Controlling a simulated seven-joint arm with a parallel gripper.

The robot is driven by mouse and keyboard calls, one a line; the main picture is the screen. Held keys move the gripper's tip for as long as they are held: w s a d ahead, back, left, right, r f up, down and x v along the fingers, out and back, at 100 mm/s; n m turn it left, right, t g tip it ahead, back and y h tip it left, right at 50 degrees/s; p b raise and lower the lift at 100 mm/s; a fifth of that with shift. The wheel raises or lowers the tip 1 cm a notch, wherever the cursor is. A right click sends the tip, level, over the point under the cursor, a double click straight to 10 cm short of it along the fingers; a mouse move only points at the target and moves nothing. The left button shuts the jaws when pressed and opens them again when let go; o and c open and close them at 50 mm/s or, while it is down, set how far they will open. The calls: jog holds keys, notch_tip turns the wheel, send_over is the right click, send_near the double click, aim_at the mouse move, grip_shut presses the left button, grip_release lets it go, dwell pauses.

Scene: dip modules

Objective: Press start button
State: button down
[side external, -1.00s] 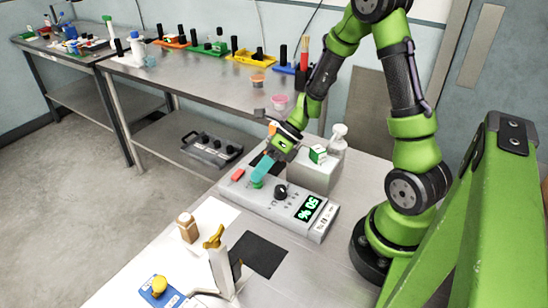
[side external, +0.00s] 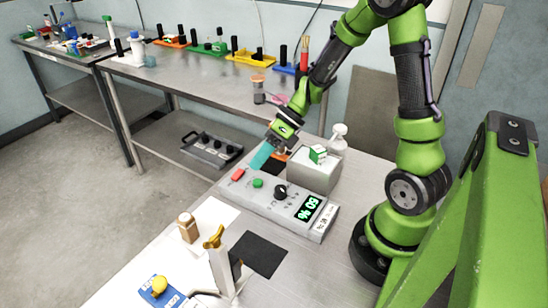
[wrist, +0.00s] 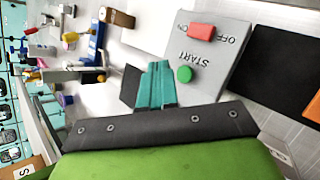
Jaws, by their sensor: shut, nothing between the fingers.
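The grey control box (side external: 275,211) lies on the near table. It carries a round green start button (side external: 257,183), a red rocker switch (side external: 238,174), a black knob (side external: 280,191) and a display reading 50 %. In the wrist view the green button (wrist: 184,74) sits beside the word START, and the red switch (wrist: 201,32) is by the OFF and ON marks. My gripper (side external: 259,160) has teal fingers, shut and empty. It is above and behind the box's button end, apart from the button. The teal fingertips also show in the wrist view (wrist: 157,68), left of the button.
A light grey block (side external: 314,175) with a small green and white box (side external: 318,154) stands behind the control box, near a white bottle (side external: 338,138). A brown bottle (side external: 187,228) and a yellow-topped stand (side external: 219,262) are in front. A black mat (side external: 258,254) lies clear.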

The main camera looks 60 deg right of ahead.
jog(key=shift+r, duration=1.3)
jog(key=s+a+r+n+t+h, duration=0.1)
jog(key=s+r+n, duration=0.4)
jog(key=n, duration=0.9)
jog(key=s+a+r+n+t+h, duration=0.2)
jog(key=s+r+n+h, duration=0.3)
jog(key=n, duration=0.8)
notch_tip(320, 180, up, 3)
jog(key=shift+s+a+n, duration=0.15)
jog(key=shift+a+n, duration=0.25)
jog(key=shift+a, duration=0.25)
